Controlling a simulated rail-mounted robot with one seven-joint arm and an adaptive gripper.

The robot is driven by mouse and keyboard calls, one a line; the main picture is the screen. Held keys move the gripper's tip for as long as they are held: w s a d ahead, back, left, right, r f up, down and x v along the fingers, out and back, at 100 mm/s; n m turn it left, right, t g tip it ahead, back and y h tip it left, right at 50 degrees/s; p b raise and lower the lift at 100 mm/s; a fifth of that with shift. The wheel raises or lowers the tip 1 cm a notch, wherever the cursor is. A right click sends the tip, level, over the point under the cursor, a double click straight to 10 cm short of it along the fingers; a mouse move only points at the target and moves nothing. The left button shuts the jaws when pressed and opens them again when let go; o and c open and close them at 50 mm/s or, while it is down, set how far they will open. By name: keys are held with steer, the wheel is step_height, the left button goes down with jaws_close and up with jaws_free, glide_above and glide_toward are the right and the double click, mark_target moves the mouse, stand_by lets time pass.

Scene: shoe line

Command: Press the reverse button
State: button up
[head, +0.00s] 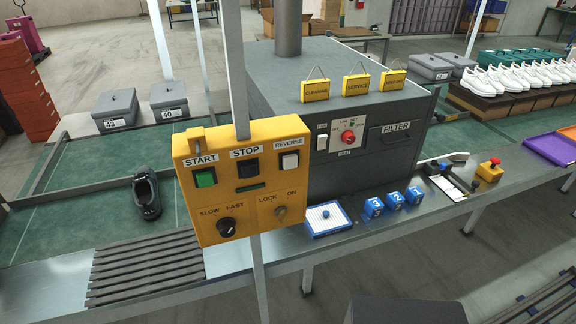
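The yellow control box (258,234) is mounted on a grey upright post in the middle of the head view. The white reverse button (290,161) is at its upper right, under the label REVERSE. To its left are the black stop button (248,169) and the green start button (205,178). Below are a black SLOW/FAST knob (226,227) and a LOCK/ON key switch (281,213). Nothing touches the buttons. My gripper is not in view.
A dark grey machine (335,90) stands behind the box. A black shoe (147,193) lies on the green belt (70,225) at left. The space before the box looks clear.

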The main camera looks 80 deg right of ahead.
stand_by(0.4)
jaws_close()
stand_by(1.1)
